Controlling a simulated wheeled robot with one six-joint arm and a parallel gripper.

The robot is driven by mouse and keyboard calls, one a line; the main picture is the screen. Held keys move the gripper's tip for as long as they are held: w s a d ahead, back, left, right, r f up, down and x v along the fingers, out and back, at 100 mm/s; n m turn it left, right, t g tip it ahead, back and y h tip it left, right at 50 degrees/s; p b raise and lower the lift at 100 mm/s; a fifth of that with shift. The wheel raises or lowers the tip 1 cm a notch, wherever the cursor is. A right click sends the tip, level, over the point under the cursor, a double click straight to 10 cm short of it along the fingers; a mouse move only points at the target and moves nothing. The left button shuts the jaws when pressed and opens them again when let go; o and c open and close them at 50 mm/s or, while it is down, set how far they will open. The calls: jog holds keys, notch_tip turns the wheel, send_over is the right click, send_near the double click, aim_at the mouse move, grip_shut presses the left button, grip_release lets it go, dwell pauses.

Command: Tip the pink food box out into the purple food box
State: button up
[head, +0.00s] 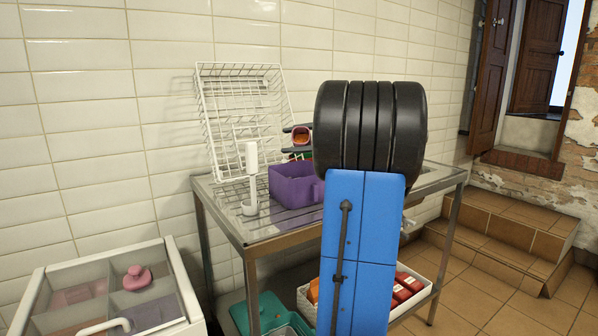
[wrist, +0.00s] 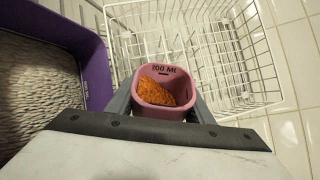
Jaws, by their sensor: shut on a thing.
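The pink food box (wrist: 155,111) is held between the fingers of my gripper (wrist: 158,98). In the wrist view I look into its mouth and see an orange-brown, crumbed-looking piece of food (wrist: 158,91) inside. In the head view the pink box (head: 301,136) sits between the fingers, above the purple food box (head: 292,186) on the metal table. The wrist view shows the purple box (wrist: 95,66) left of the pink box and apart from it, with a grey ribbed surface inside its rim. My arm hides the right end of the purple box in the head view.
A white wire rack (head: 222,110) leans at the wall behind the boxes. A white upright holder (head: 250,180) stands left of the purple box on the metal table (head: 228,212). A teal crate (head: 272,312) and a white tray (head: 420,292) of red packages lie below.

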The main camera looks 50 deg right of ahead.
aim_at(293, 135)
jog(key=shift+r+n+t, duration=0.5)
jog(key=shift+r+n, duration=0.1)
jog(key=shift+n, duration=0.5)
jog(key=shift+s+a+f+n+t, duration=0.2)
jog(key=shift+s+a+n, duration=0.1)
jog(key=shift+a+n, duration=0.1)
jog(key=shift+s+a+f+n+t, duration=0.1)
jog(key=shift+s+a+n+t, duration=0.15)
jog(key=shift+a+n, duration=0.1)
jog(key=shift+r, duration=0.1)
jog(key=shift+s+a+r+n+t, duration=0.1)
jog(key=shift+r+n+t, duration=0.15)
jog(key=shift+n, duration=0.5)
jog(key=shift+a+r+n, duration=0.1)
jog(key=shift+r+n, duration=0.1)
jog(key=shift+n, duration=0.2)
jog(key=shift+s+a+r+n+t, duration=0.15)
jog(key=shift+n+t, duration=0.1)
jog(key=shift+n, duration=0.15)
jog(key=shift+s+r+n+t, duration=0.15)
jog(key=shift+n+t, duration=0.1)
jog(key=shift+n, duration=0.15)
